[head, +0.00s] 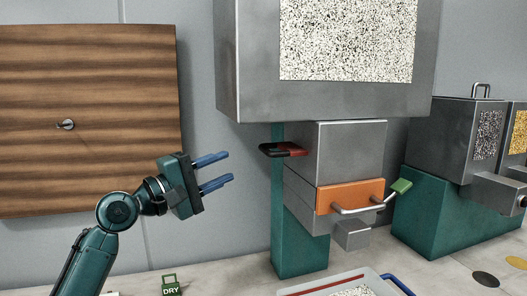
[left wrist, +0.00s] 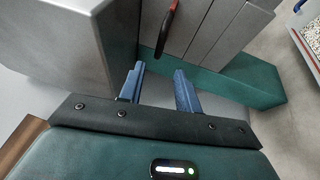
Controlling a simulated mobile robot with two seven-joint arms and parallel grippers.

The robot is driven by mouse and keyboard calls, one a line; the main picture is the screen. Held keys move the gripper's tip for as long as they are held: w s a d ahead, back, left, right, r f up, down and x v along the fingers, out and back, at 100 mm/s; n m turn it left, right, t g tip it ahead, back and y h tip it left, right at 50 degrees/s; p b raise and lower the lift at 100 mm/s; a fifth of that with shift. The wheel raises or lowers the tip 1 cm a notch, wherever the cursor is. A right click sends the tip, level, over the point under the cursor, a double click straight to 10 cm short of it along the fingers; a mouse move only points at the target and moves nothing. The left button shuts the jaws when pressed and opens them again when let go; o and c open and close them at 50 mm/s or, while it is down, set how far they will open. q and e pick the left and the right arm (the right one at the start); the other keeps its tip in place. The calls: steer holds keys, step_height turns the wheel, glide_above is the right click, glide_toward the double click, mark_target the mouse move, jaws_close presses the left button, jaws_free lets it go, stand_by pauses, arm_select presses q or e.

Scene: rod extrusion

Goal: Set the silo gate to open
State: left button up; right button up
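The silo (head: 228,70) is a large grey box with a window full of speckled granules, at the top centre of the head view. A grey block (head: 350,150) hangs below it. A red-and-black handle (head: 284,149) sticks out to the left of that block. It also shows at the top of the left wrist view (left wrist: 168,25). My left gripper (head: 229,168) is open and empty, with blue fingers, left of the handle and apart from it. In the left wrist view its fingertips (left wrist: 159,70) point toward the handle. My right gripper is not in view.
An orange panel (head: 340,195) with a metal bar and green grip (head: 401,186) is on the lower front. A teal column (head: 300,245) stands below. A tray of granules (head: 320,286) and a green "DRY" tag (head: 170,285) are at the bottom. A wooden board (head: 90,170) is left.

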mark_target(264, 147)
arm_select(q)
steer(key=p+x, duration=0.2)
steer(key=x, duration=1)
steer(key=shift+d, duration=0.1)
steer(key=shift+s, duration=0.1)
steer(key=shift+c, duration=0.2)
jaws_close()
